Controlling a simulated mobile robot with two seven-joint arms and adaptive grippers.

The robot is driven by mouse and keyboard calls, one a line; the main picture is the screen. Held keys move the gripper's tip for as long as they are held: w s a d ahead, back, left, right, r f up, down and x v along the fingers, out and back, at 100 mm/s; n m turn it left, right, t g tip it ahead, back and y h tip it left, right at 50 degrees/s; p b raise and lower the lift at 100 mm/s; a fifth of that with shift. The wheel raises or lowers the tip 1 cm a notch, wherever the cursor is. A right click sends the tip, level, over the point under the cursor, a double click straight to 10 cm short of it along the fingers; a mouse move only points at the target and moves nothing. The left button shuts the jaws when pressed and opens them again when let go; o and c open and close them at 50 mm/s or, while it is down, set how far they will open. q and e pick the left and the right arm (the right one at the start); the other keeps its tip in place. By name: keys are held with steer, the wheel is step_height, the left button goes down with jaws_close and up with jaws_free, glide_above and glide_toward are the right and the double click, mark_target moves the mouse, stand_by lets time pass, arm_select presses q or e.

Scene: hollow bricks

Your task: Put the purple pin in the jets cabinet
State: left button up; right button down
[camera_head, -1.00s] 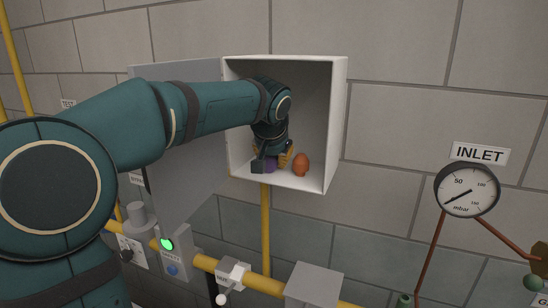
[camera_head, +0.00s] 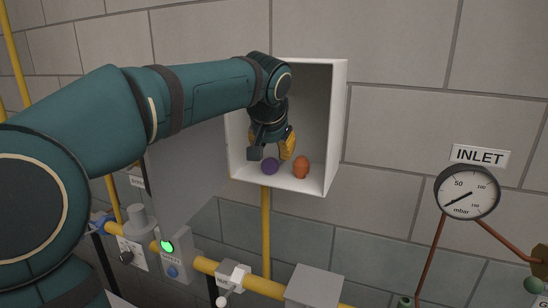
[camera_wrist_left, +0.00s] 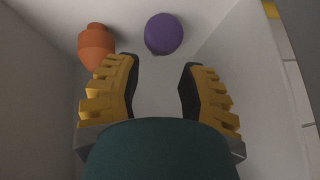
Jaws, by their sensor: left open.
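The purple pin (camera_head: 270,166) stands on the floor of an open white wall cabinet (camera_head: 335,125), left of an orange pin. It also shows in the left wrist view (camera_wrist_left: 164,33), beyond the fingertips and apart from them. My left gripper (camera_head: 271,150) is inside the cabinet mouth, just above the purple pin. Its yellow-padded fingers are open and empty, as the left wrist view (camera_wrist_left: 160,75) shows. I cannot read a name on the cabinet. My right gripper is not in view.
The orange pin (camera_head: 301,167) stands close to the right of the purple one and also shows in the left wrist view (camera_wrist_left: 96,45). The cabinet's side walls are close to the gripper. Below run a yellow pipe (camera_head: 262,284) and grey boxes (camera_head: 313,286); an INLET gauge (camera_head: 467,191) hangs at right.

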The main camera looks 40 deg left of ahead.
arm_select(q)
steer(key=v, duration=0.6)
steer(key=shift+r, duration=0.25)
steer(key=shift+s, duration=0.15)
